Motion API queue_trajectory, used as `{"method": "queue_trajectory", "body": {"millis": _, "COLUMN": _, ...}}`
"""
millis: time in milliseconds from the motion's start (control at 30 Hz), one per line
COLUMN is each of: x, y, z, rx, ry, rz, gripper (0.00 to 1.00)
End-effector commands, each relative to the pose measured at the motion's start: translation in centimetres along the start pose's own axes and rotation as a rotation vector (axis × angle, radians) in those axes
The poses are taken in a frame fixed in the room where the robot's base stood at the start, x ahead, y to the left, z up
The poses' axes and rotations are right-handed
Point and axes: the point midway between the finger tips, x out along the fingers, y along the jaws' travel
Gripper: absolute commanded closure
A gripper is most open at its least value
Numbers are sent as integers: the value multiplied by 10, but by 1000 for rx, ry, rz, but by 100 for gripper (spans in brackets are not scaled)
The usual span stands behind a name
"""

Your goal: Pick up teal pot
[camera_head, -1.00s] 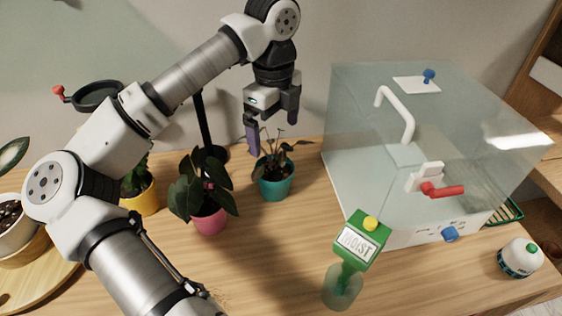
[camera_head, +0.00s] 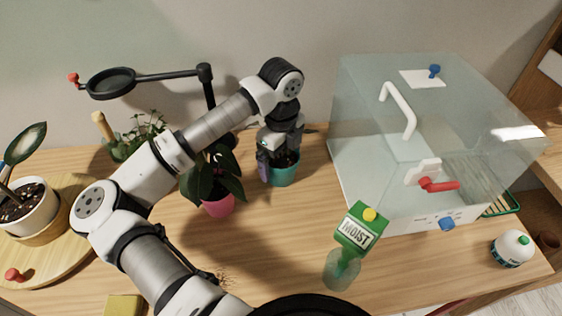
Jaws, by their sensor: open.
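The teal pot (camera_head: 284,177) stands upright on the wooden table, left of the clear box, with a dark-leaved plant in it. My gripper (camera_head: 277,172) is open and has come down at the pot. One finger shows in front of the pot's left side. The other finger is hard to make out among the plant and the gripper body. The gripper hides much of the plant and the pot's upper left. I cannot tell whether the fingers touch the pot.
A pink pot (camera_head: 219,205) with a dark plant stands close on the left. The clear box (camera_head: 385,150) stands to the right. A black lamp (camera_head: 206,85) rises behind my arm. Bare table lies in front of the teal pot.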

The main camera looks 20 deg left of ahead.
Motion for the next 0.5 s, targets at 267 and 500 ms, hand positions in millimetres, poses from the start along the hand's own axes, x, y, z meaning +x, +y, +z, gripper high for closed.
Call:
{"method": "queue_trajectory", "body": {"millis": 267, "x": 16, "y": 0, "z": 0, "rx": 0, "ry": 0, "rz": 0, "gripper": 0}}
{"method": "queue_trajectory", "body": {"millis": 500, "x": 16, "y": 0, "z": 0, "rx": 0, "ry": 0, "rz": 0, "gripper": 17}}
